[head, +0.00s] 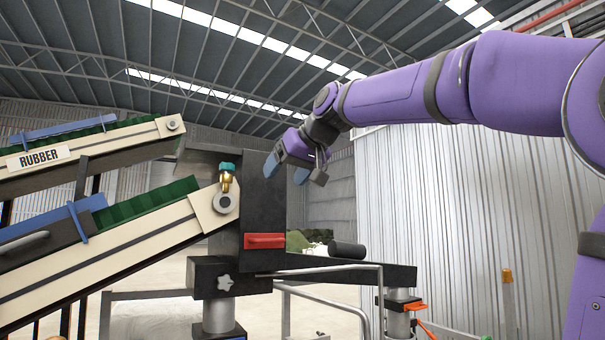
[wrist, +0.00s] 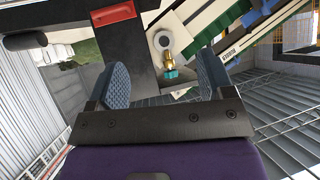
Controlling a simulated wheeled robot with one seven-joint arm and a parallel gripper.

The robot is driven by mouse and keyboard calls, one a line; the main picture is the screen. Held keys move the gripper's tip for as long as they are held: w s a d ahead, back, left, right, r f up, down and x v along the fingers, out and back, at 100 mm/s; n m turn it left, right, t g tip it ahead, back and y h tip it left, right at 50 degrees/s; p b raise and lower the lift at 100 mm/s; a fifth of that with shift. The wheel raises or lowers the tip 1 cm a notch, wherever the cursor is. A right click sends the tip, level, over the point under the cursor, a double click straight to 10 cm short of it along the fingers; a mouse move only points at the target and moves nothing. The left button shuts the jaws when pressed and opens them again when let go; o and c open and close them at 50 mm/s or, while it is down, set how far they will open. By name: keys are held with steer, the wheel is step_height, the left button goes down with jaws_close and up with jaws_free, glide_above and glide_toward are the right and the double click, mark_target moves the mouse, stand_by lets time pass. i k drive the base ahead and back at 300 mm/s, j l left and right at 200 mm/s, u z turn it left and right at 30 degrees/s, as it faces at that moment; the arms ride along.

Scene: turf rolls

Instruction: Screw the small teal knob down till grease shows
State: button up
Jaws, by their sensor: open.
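The small teal knob (head: 227,167) sits on top of a brass fitting (head: 227,182) above the round roller end of the lower conveyor, beside a black upright post. In the wrist view the teal knob (wrist: 171,74) and brass fitting (wrist: 168,60) show beyond and between my two fingers. My gripper (head: 285,169) is to the right of the knob, past the black post in the head view, with its blue pads apart. In the wrist view my gripper (wrist: 163,82) is open and nothing is between its pads. No grease is visible at the fitting.
A black post (head: 262,200) with a red handle (head: 264,241) stands right beside the knob. The upper conveyor (head: 85,150) with a RUBBER label lies to the left. A black cylinder (head: 347,249) and a bent metal rail (head: 330,268) are below my gripper.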

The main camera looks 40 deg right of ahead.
mark_target(225, 168)
steer(key=i+l, duration=0.1)
steer(key=i, duration=0.3)
steer(key=i+l+u, duration=0.15)
steer(key=i, duration=0.3)
